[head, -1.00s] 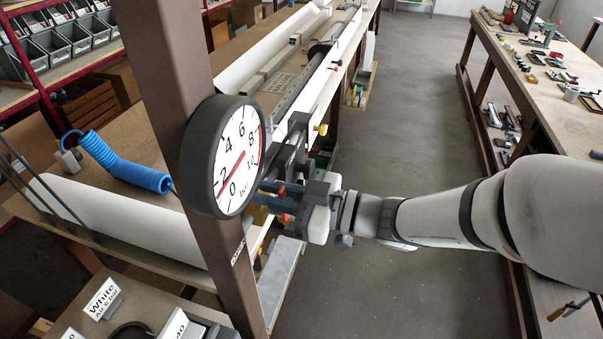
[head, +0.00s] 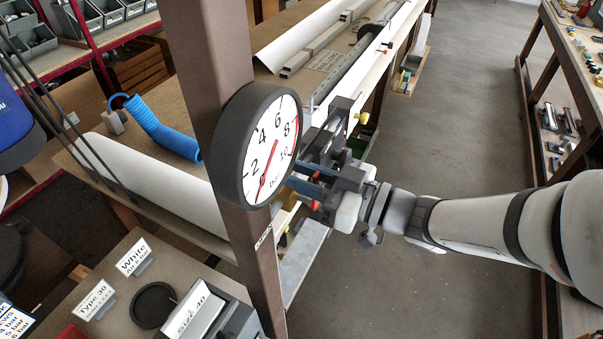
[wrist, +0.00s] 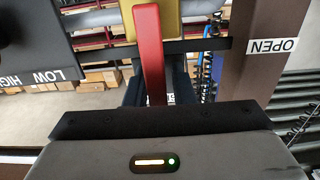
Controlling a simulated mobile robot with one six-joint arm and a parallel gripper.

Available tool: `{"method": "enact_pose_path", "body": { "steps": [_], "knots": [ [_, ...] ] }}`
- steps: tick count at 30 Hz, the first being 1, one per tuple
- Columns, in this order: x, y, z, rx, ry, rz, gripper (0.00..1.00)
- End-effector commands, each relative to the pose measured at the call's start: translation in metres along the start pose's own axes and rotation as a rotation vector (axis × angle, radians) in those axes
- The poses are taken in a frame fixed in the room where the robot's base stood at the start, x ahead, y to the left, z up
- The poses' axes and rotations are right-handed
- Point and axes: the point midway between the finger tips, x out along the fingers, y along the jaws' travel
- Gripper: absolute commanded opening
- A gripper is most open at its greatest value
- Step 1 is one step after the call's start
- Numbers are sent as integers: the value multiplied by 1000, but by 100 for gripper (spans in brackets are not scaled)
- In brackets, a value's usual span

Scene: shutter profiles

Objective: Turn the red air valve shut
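The red valve lever (wrist: 149,50) shows in the wrist view, running from a brass-coloured body (wrist: 165,25) at the top down to the black edge of my gripper. In the head view my gripper (head: 312,180) is at the valve, just right of the brown post. A small red piece (head: 315,205) shows beside it, probably part of the lever. The fingertips are not clear in either view, so I cannot tell whether they touch or hold the lever. An "OPEN" label (wrist: 271,46) is on the post at right.
A blue coiled hose (head: 160,128) lies on the bench behind.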

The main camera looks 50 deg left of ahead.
Motion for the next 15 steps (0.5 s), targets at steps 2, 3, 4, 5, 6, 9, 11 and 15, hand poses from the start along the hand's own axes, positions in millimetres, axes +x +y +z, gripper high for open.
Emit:
{"method": "enact_pose_path", "body": {
  "steps": [2,3,4,5,6,9,11,15],
  "knots": [
    [0,0,1,2,-3,0,29],
    [0,0,2,2,-4,1,32],
    [0,0,2,2,-5,1,35],
    [0,0,2,3,-5,1,36],
    [-1,0,3,3,-6,1,36],
    [-1,0,4,3,-7,1,36],
    [-1,0,4,3,-8,2,36],
    [-10,1,5,2,-8,5,36]
  ]
}}
